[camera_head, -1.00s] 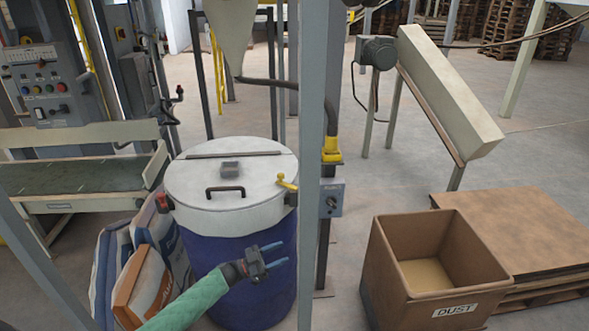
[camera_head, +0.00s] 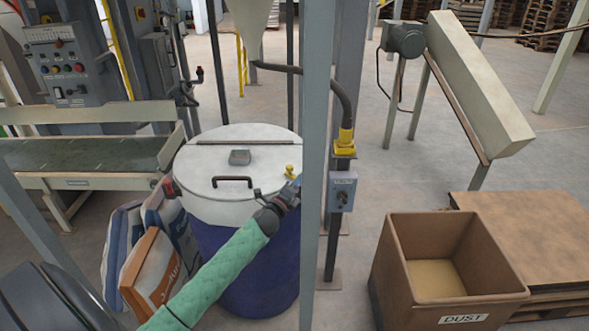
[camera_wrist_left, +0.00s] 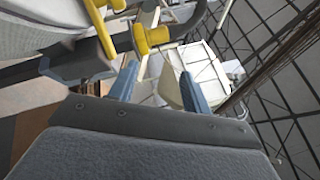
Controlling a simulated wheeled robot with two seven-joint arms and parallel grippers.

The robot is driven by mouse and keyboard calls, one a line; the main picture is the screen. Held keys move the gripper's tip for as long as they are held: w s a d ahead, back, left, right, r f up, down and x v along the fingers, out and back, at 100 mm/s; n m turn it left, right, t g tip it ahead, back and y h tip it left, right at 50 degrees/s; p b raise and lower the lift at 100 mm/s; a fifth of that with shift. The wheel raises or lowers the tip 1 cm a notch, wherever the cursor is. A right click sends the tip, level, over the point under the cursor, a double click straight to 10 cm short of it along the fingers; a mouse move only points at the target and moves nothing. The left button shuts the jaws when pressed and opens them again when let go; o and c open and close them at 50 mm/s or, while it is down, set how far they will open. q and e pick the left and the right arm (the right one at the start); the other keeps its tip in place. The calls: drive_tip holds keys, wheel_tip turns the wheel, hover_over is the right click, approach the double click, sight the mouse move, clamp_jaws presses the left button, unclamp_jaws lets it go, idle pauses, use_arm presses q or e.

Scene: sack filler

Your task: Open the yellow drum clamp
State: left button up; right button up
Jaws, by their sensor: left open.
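The yellow drum clamp (camera_head: 290,173) sits at the right edge of the white lid (camera_head: 255,150) on the blue drum (camera_head: 262,278). In the left wrist view its yellow lever (camera_wrist_left: 101,28) and round yellow knob (camera_wrist_left: 153,36) show at the top left, beyond the fingertips. My left gripper (camera_head: 296,184) is just below and beside the clamp at the lid's rim. In the wrist view its two blue fingers (camera_wrist_left: 160,90) are apart with nothing held between them. I see no contact with the lever. My right gripper is not in view.
A grey post (camera_head: 315,120) stands close to the right of the left gripper. A switch box (camera_head: 341,191) is behind it. Sacks (camera_head: 155,265) lean left of the drum. Open floor lies behind.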

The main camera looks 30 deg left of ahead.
use_arm(q)
drive_tip(key=m+y, duration=0.1)
drive_tip(key=m+g+y, duration=0.3)
drive_tip(key=m+y, duration=0.2)
drive_tip(key=m, duration=0.3)
approach(289, 170)
drive_tip(key=w, duration=0.3)
drive_tip(key=p+x, duration=0.1)
drive_tip(key=x, duration=0.1)
drive_tip(key=a+p+x, duration=0.1)
drive_tip(key=x, duration=0.2)
drive_tip(key=shift+r, duration=0.15)
drive_tip(key=shift+p+x, duration=0.45)
drive_tip(key=shift+x, duration=0.4)
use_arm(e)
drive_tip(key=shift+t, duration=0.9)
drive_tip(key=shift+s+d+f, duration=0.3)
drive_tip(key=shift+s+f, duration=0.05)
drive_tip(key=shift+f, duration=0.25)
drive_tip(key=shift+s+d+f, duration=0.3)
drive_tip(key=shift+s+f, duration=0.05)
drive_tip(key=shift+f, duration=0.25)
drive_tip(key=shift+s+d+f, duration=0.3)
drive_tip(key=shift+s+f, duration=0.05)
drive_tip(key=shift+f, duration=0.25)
